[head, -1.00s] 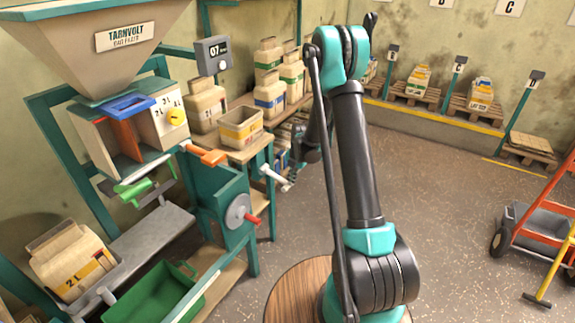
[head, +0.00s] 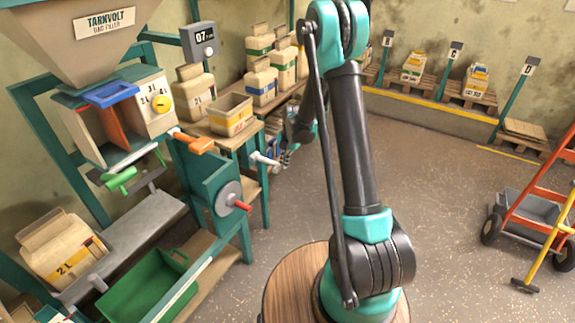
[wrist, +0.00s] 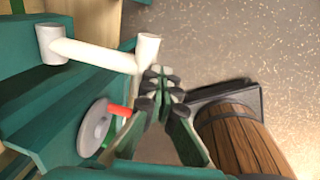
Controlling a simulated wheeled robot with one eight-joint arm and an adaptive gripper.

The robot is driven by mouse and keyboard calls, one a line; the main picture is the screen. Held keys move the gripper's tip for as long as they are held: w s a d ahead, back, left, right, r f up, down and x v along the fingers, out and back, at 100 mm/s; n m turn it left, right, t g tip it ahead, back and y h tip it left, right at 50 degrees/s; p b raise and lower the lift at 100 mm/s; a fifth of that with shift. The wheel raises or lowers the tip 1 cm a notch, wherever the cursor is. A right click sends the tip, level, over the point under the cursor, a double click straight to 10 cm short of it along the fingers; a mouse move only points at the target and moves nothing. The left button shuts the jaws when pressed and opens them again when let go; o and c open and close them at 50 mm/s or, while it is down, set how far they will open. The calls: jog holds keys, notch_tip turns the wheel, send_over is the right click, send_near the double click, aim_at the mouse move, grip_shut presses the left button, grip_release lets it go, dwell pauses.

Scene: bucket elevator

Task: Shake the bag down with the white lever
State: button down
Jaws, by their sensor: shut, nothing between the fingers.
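The white lever (head: 264,158) sticks out from the upper side of the green bench frame, at the right of the bag filler. In the wrist view the lever (wrist: 95,52) is a white bar with a knob at each end. My gripper (head: 286,160) is just right of the lever's free end, partly hidden behind my arm in the head view. In the wrist view my gripper (wrist: 165,88) is shut and empty, its tips close below the free knob; contact cannot be told. An open-topped bag (head: 229,116) stands on the bench behind. A bag marked 2L (head: 60,252) leans on the grey shelf.
A grey disc with a red handle (head: 229,199) sits below the lever. An orange handle (head: 194,142) and a green handle (head: 119,179) are on the filler. A green tray (head: 145,285) is low at left. A wooden barrel (wrist: 238,140) is close at right.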

jog(key=s+d+r, duration=0.2)
jog(key=d+r, duration=0.1)
jog(key=r, duration=0.7)
jog(key=shift+s, duration=0.1)
dwell(0.6)
